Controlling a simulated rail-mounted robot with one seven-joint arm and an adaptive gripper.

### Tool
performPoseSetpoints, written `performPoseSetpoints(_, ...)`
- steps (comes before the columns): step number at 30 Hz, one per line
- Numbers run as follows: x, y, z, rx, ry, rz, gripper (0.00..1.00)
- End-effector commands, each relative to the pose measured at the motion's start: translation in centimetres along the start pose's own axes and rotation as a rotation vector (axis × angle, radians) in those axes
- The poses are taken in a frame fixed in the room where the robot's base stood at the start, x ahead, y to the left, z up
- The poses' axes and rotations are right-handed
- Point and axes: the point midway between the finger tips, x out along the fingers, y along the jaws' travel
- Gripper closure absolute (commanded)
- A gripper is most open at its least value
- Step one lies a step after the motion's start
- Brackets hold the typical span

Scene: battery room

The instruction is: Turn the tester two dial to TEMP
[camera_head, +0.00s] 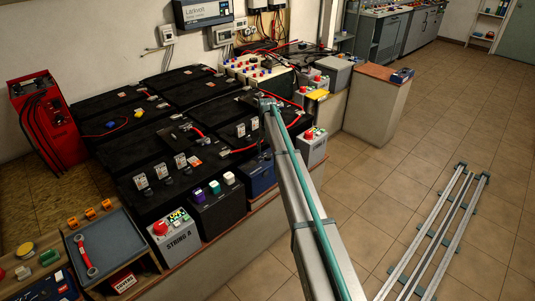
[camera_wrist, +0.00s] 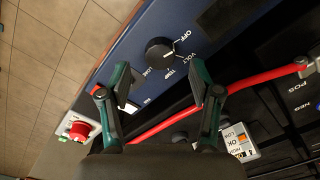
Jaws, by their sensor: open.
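In the wrist view, a round black dial (camera_wrist: 158,51) sits on a dark blue panel (camera_wrist: 214,20). White labels OFF, VOLT, TEMP and LOAD surround it. Which label its pointer meets is too small to read surely. My gripper (camera_wrist: 161,90) is open, its two dark green fingers apart. The dial shows beyond the gap between the fingertips, with nothing held. In the head view, a blue box (camera_head: 257,177) stands at the bench's front edge, partly behind my arm. My fingertips cannot be made out there.
A red cable (camera_wrist: 163,125) runs beneath the fingers in the wrist view. A red push button (camera_wrist: 79,130) is at lower left. A white-faced unit (camera_wrist: 240,142) is at lower right. Black batteries (camera_head: 115,102) crowd the bench; the tiled floor at right has rails (camera_head: 440,235).

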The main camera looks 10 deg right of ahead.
Motion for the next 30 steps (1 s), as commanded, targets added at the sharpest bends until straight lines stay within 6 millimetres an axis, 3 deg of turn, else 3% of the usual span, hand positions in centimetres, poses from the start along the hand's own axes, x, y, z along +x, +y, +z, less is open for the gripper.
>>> performPoseSetpoints(9,3.2,0.0,0.0,0.000,0.001,0.000,0.37)
performPoseSetpoints(19,3.5,0.0,0.0,0.000,0.001,0.000,0.37)
performPoseSetpoints(30,3.5,0.0,0.0,0.000,0.001,0.000,0.97)
